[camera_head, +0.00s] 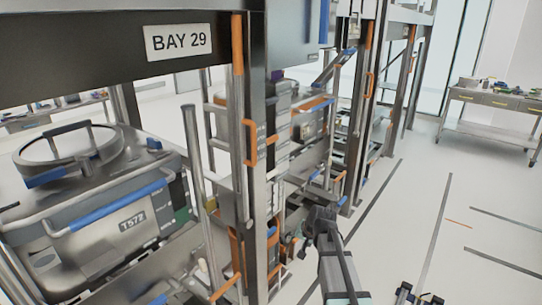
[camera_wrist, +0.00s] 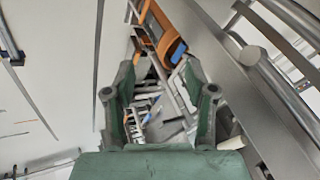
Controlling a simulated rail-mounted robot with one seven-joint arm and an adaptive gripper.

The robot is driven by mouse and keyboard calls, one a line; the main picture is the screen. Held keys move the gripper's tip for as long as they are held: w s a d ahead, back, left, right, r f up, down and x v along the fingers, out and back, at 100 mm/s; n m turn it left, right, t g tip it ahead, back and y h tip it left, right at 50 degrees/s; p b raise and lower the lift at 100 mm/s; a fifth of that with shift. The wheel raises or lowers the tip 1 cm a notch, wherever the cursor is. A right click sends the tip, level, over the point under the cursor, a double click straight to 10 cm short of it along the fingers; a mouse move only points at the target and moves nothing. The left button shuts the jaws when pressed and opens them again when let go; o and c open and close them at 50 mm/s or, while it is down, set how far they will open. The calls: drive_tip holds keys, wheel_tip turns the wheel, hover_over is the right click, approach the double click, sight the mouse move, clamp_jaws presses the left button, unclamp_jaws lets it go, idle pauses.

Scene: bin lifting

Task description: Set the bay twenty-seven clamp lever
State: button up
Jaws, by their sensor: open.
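I cannot pick out the bay twenty-seven clamp lever with certainty, and no sign reading 27 is legible. My gripper (camera_wrist: 162,105) is open in the wrist view, with its two green fingers apart and nothing held between them. An orange loop-shaped part (camera_wrist: 173,47) on the metal frame shows beyond the fingertips, apart from them. In the head view my gripper (camera_head: 318,220) is a dark shape low beside the rack, right of the near post. Its fingertips are too small to make out there.
A sign reading BAY 29 (camera_head: 178,42) hangs on the near rack beam. A steel bin marked T572 (camera_head: 110,205) stands below it. The near post (camera_head: 256,160) carries orange handles. Open floor (camera_head: 440,210) lies right of the rack, with a workbench (camera_head: 497,105) at the back right.

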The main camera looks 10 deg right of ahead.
drive_tip(key=w+r+m+t, duration=0.1)
drive_tip(key=w+r, duration=0.2)
drive_tip(key=r, duration=0.4)
drive_tip(key=w+d+r+t+y, duration=0.1)
drive_tip(key=w+r+t, duration=0.1)
drive_tip(key=w+r, duration=0.35)
drive_tip(key=w+r+m+t, duration=0.1)
drive_tip(key=w+r, duration=0.1)
drive_tip(key=r, duration=0.7)
drive_tip(key=m+t+y+b, duration=0.1)
drive_tip(key=m+t+y, duration=0.1)
drive_tip(key=m+t, duration=0.25)
approach(273, 101)
drive_tip(key=s+d, duration=0.2)
drive_tip(key=s, duration=0.4)
drive_tip(key=shift+m+t, duration=0.45)
drive_tip(key=shift+m, duration=0.4)
drive_tip(key=p+x, duration=0.1)
drive_tip(key=x, duration=0.7)
drive_tip(key=p+x, duration=0.2)
drive_tip(key=x, duration=0.6)
drive_tip(key=shift+w+a+r, duration=0.1)
drive_tip(key=shift+w+r, duration=0.1)
drive_tip(key=shift+w+a+f+p, duration=0.25)
drive_tip(key=shift+w+p, duration=0.1)
drive_tip(key=shift+w, duration=0.1)
clamp_jaws()
